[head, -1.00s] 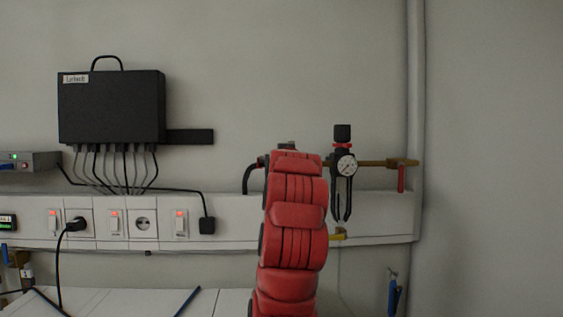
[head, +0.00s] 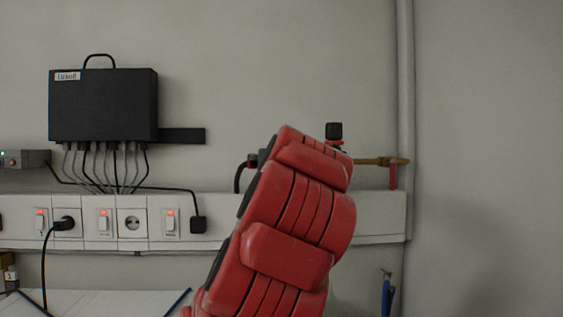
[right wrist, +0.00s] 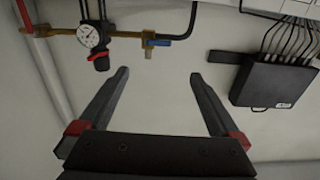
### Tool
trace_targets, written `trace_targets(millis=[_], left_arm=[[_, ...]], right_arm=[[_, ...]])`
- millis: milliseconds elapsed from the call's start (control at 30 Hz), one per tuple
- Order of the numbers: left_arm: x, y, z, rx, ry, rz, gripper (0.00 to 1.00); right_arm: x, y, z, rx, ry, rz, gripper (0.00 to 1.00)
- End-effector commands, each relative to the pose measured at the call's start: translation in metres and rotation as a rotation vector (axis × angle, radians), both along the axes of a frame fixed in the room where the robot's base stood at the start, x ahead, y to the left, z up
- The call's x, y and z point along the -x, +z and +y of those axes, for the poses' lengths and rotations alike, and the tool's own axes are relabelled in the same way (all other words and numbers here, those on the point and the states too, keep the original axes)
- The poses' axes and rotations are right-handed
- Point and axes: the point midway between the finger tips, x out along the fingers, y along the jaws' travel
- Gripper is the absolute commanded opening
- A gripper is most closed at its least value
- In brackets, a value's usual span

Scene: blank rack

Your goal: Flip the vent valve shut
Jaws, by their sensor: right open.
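My right gripper (right wrist: 160,76) is open and empty in the right wrist view, its two dark fingers apart in front of the wall. Beyond the fingertips runs a brass pipe line with a small valve with a blue lever (right wrist: 163,43), a gauge (right wrist: 87,37) and a red-handled lever (right wrist: 24,14) at the far left. I cannot tell for sure which lever is the vent valve. Nothing touches the fingers. In the head view the red lever (head: 392,176) hangs below the brass pipe; my red right arm hides the gauge, the blue lever and the gripper.
A black box (head: 103,105) with several cables hangs on the wall at left, also in the right wrist view (right wrist: 268,84). A white trunking (head: 375,217) with switches and sockets runs below. A vertical pipe (head: 405,80) stands right of the fittings.

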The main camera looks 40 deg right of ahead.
Motion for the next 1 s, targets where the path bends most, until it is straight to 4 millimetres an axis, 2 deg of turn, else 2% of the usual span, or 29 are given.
trace_targets(millis=[100,400,1000], left_arm=[[0.0,0.009,0.0,0.0,0.0,0.0,0.0],[0.0,0.014,0.0,0.0,0.0,0.0,0.0],[0.0,0.013,0.0,0.0,0.0,0.0,0.0]], right_arm=[[0.006,0.003,0.006,0.0,0.003,0.001,0.99],[0.017,0.001,0.011,0.003,0.0,0.003,0.99],[0.017,0.0,0.011,0.003,-0.001,0.003,0.99]])
